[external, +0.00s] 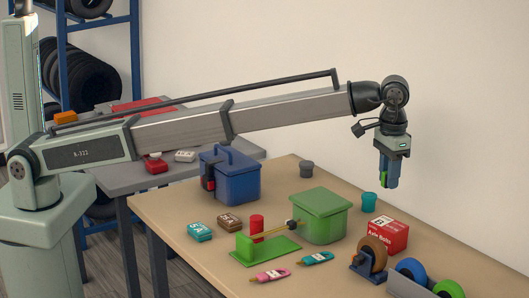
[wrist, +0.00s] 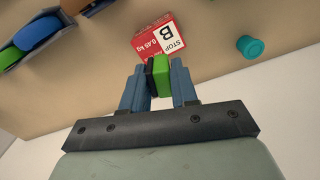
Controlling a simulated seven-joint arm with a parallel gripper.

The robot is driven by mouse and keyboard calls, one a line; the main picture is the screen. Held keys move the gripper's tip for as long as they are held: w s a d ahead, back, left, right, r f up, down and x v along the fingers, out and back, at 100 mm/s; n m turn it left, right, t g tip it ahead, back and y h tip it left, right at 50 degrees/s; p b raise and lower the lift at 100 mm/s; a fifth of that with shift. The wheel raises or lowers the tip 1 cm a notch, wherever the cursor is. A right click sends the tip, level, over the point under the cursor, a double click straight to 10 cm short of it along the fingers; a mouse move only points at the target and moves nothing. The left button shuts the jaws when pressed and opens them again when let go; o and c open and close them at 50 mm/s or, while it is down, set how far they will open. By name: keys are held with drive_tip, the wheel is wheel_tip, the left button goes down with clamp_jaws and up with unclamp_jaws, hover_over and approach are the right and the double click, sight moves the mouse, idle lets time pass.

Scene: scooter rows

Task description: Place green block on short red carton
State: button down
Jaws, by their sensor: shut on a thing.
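The red carton (external: 388,237) stands on the tan table, below my gripper (external: 387,183) in the external view. It has a white label and also shows in the wrist view (wrist: 152,38), just past my fingertips. My gripper (wrist: 159,72) is shut on the green block (wrist: 162,76), which sits between its blue fingers with a dark pad on its left side. In the external view the block is mostly hidden by the fingers. My gripper is raised above the table, and the block appears apart from the carton.
A teal cup (external: 369,202) stands behind the carton and a tape reel (external: 372,256) in front of it. The green lidded box (external: 320,214) is to the left. More reels (external: 411,270) are at the front right, and a wall is behind the table.

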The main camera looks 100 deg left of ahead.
sight(389, 223)
drive_tip(key=shift+w+r+n, duration=0.2)
drive_tip(key=shift+w+n, duration=0.2)
drive_tip(key=shift+w, duration=0.3)
drive_tip(key=shift+s+f+n, duration=0.15)
drive_tip(key=shift+n, duration=0.85)
drive_tip(key=shift+f, duration=4.9)
drive_tip(key=shift+f, duration=0.1)
drive_tip(key=c, duration=0.9)
unclamp_jaws()
drive_tip(key=shift+o, duration=0.2)
wheel_tip(389, 223, up, 12)
drive_tip(key=shift+r, duration=0.1)
